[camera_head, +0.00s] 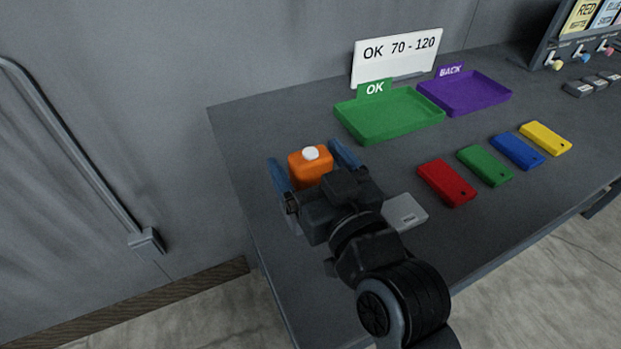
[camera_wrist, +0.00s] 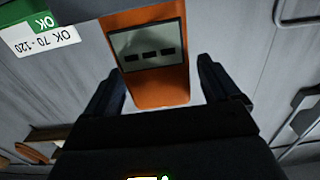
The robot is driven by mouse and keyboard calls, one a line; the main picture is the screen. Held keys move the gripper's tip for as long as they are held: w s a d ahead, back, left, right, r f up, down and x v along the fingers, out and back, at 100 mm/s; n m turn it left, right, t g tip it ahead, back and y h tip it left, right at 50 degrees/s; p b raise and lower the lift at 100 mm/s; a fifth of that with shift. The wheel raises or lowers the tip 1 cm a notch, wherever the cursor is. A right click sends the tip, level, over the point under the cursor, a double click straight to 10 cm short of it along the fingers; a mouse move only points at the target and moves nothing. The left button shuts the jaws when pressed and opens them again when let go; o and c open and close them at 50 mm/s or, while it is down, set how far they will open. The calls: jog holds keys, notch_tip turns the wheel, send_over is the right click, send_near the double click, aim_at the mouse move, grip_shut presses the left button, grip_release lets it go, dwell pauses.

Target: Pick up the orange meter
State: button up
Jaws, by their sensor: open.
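The orange meter (camera_head: 311,168) with a white round top stands near the left end of the dark grey table. In the wrist view the meter (camera_wrist: 165,92) shows a grey display with dark dashes. My gripper (camera_head: 308,160) is open, with one blue finger on each side of the meter in the head view. In the wrist view the fingers of my gripper (camera_wrist: 163,82) stand left and right of the meter's lower part, with gaps visible on both sides. I cannot tell how far the fingertips reach along it.
A green OK tray (camera_head: 390,116), a purple BACK tray (camera_head: 465,93) and an "OK 70 - 120" sign (camera_head: 397,58) stand behind. Red (camera_head: 446,183), green (camera_head: 484,165), blue (camera_head: 517,150) and yellow (camera_head: 545,138) blocks lie to the right. A grey plate (camera_head: 405,213) lies beside my gripper.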

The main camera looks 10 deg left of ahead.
jog(key=shift+c, duration=0.3)
jog(key=c, duration=1.1)
jog(key=shift+r, duration=0.15)
